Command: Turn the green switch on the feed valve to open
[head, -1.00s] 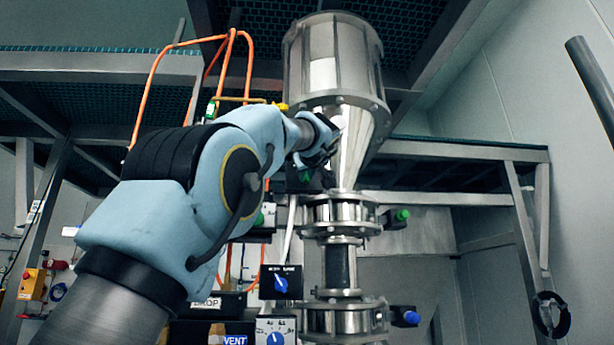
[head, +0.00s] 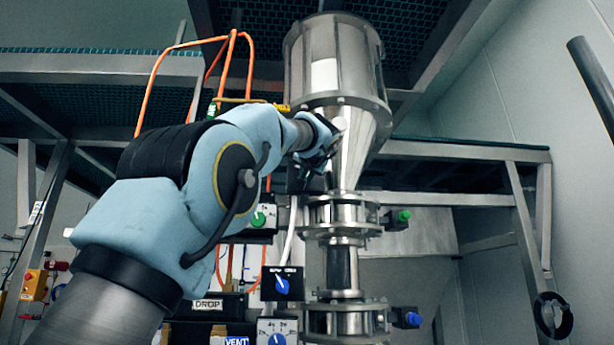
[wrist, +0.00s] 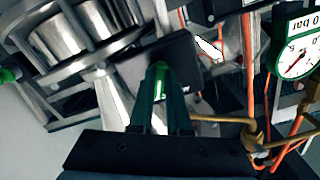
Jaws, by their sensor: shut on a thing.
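My gripper (wrist: 160,72) is shut on the green switch (wrist: 160,88) in the wrist view. Only a thin strip of the switch shows between the fingers, so its exact angle is hidden. The switch is on a dark box (wrist: 140,66) facing the wrist camera. In the head view my gripper (head: 328,155) is in front of the lower part of the steel hopper cone, and my wrist hides its fingertips and the held switch. A steel valve (head: 342,214) sits under the cone, with a green-ended fitting (head: 403,216) at its right.
Another green knob (head: 258,217) shows on a box left of the valve. A blue-knobbed box (head: 282,284) and a lower dial box (head: 277,331) stand below. A round gauge (wrist: 296,55) and orange hoses are close by in the wrist view. Orange rails (head: 155,80) stand left.

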